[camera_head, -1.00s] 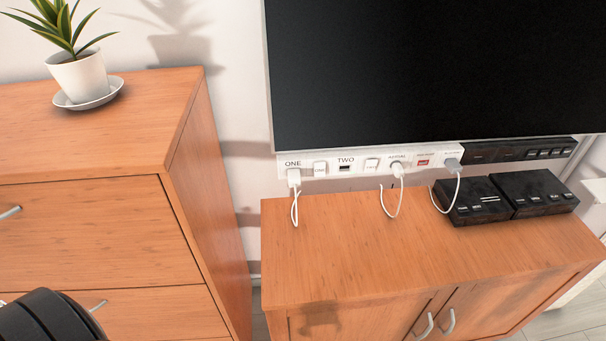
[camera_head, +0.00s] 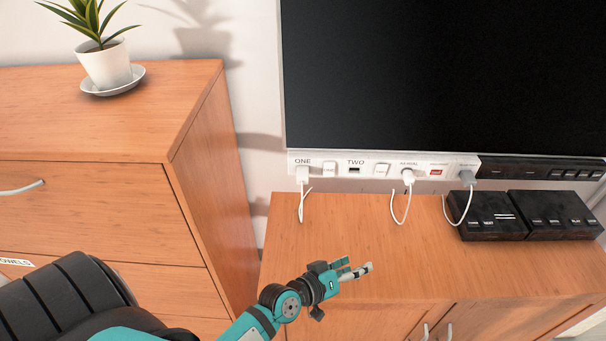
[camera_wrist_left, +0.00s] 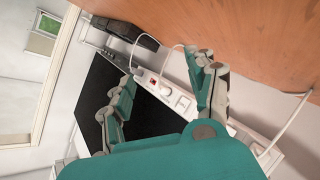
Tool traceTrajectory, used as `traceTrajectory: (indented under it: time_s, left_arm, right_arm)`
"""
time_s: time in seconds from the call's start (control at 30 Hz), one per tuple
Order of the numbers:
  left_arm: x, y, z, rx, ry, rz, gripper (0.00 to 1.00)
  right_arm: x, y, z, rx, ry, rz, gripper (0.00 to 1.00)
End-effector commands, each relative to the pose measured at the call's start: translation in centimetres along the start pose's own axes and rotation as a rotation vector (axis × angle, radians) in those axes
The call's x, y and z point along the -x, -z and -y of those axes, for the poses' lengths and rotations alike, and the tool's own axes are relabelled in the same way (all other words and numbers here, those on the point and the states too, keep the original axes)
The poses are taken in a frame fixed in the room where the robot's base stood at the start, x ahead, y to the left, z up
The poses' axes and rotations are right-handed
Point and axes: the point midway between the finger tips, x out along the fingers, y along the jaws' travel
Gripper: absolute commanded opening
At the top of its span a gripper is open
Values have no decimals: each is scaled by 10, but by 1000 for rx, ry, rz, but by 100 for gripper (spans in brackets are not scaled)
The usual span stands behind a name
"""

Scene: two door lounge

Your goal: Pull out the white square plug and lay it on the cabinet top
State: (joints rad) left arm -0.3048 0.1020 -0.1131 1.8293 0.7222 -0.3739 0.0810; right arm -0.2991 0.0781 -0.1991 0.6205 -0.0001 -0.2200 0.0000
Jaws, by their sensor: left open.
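The white square plug (camera_head: 303,174) sits in the socket strip under the label ONE, with its white cord hanging down to the cabinet top (camera_head: 340,225). My left gripper (camera_head: 357,270) is open and empty over the front part of the cabinet top, in front of the plug, to its right and apart from it. In the left wrist view the open fingers (camera_wrist_left: 160,78) spread across the picture, with the socket strip (camera_wrist_left: 182,102) beyond them. My right gripper is in neither view.
A round white plug (camera_head: 408,176) and a grey plug (camera_head: 467,177) sit further right in the strip. Two black boxes (camera_head: 490,226) stand on the cabinet's right. A screen (camera_head: 440,75) hangs above. A taller drawer unit (camera_head: 205,150) stands left. The cabinet's middle is clear.

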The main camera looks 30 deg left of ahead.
Motion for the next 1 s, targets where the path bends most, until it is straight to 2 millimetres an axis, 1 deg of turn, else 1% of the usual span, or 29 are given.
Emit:
traceTrajectory:
  time_s: [0.03,0.07,0.1,0.17,0.2,0.27,0.3,0.4,0.5,0.6,0.67,0.8,1.0]
  left_arm:
    - [-7,23,-2,73,-24,-89,58]
    - [-10,37,-2,123,-37,-147,58]
    - [-12,55,0,190,-50,-223,58]
    - [-13,82,7,292,-63,-339,58]
    - [-12,100,13,359,-67,-417,58]
    - [-10,123,26,459,-64,-529,58]
    - [-7,136,36,522,-57,-600,58]
    - [2,161,62,661,-30,-757,58]
    - [11,175,86,767,3,-876,58]
    - [18,181,102,836,31,-954,58]
    - [20,182,108,861,43,-982,58]
    - [23,184,113,881,54,-1007,58]
    - [23,184,113,880,53,-1006,58]
  right_arm:
    - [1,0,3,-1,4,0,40]
    - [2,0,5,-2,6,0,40]
    - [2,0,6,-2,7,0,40]
    - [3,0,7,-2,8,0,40]
    - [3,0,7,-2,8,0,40]
    - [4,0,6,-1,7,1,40]
    - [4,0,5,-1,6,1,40]
    - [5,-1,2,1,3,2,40]
    - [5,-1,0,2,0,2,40]
    - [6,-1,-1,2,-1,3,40]
    - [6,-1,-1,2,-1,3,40]
    - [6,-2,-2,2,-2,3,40]
    - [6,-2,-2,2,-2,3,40]
